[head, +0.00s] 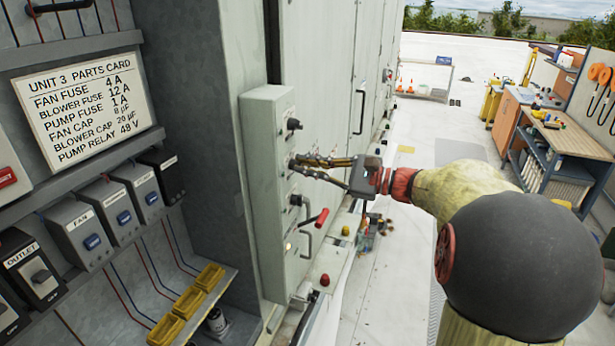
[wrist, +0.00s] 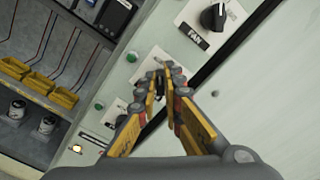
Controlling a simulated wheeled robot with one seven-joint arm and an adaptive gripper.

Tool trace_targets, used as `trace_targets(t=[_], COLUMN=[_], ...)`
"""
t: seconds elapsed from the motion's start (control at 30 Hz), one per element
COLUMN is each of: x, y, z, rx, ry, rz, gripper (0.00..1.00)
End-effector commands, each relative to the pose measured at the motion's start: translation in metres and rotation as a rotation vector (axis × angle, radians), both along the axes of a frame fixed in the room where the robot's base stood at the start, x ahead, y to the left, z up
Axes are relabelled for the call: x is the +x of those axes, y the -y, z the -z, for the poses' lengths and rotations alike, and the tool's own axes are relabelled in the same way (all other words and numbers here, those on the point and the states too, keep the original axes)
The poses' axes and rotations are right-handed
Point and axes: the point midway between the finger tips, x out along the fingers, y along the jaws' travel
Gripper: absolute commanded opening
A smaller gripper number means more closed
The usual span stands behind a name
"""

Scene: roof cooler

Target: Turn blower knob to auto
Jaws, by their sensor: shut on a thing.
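A grey control box (head: 262,190) on the cabinet front carries black knobs in a column. My gripper (head: 297,164) reaches in from the right with its fingertips at the middle knob, likely the blower knob. In the wrist view, my gripper (wrist: 160,78) has its yellow-sided fingers closed around the dark blower knob (wrist: 158,88). The fingers cover most of this knob and its label, so I cannot read its setting. The fan knob (wrist: 213,17), labelled FAN, is beside it at the upper right; it is the top knob (head: 293,124) in the head view.
Another black knob (head: 296,200) sits below my gripper, with a red-handled lever (head: 322,217) close by. Green buttons (wrist: 132,57) line the box in the wrist view. A shelf with yellow bins (head: 190,301) is at the left.

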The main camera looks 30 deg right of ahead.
Motion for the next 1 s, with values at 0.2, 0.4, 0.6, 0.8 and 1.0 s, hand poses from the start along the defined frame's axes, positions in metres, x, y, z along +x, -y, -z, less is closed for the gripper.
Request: trace_targets(t=[0.2,0.4,0.6,0.8,1.0], x=[-0.0002,-0.0003,-0.0003,-0.0002,-0.0003], y=[-0.0004,-0.0005,-0.0005,-0.0005,-0.0005], z=[0.0022,0.0013,0.0012,0.0011,0.0007], rx=[-0.037,-0.045,-0.044,-0.044,-0.045], ry=[0.028,0.034,0.033,0.033,0.034], rz=[-0.001,-0.001,-0.001,-0.001,-0.001], gripper=[0.00,0.00,0.00,0.17,0.28])
